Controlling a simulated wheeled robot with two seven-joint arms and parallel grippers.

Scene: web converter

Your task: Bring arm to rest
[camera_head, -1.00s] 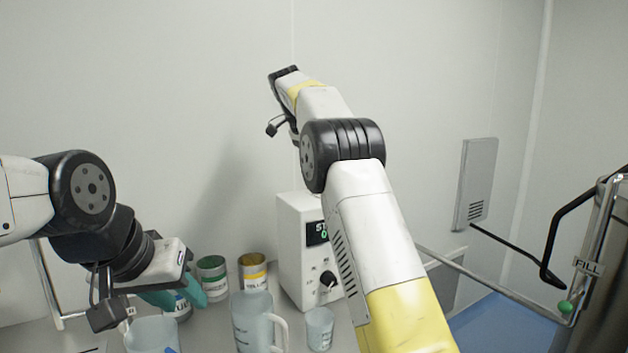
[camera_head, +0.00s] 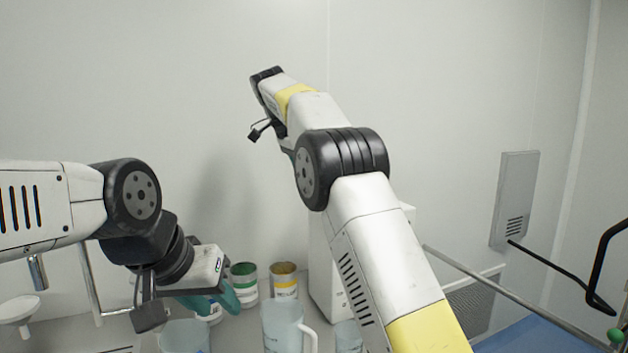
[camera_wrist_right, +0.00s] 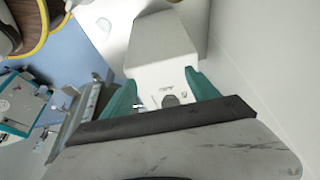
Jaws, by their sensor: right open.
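My right arm (camera_head: 380,260) reaches up across the middle of the head view, with its wrist end (camera_head: 272,95) high in front of the wall. In the right wrist view my right gripper (camera_wrist_right: 160,92) shows two teal fingers, wide apart and empty. A white instrument (camera_wrist_right: 160,50) shows beyond and between them. My left gripper (camera_head: 218,300) is low on the left, with teal fingers beside the cans and above the bench. Its fingers overlap in the picture, so I cannot tell whether they are apart or hold anything.
A green-banded can (camera_head: 244,283) and a yellow-banded can (camera_head: 285,280) stand at the back of the bench. A clear jug (camera_head: 283,325) and a beaker (camera_head: 185,337) stand nearer. The white instrument (camera_head: 322,270) is partly behind my right arm. A metal rail (camera_head: 500,290) runs at the right.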

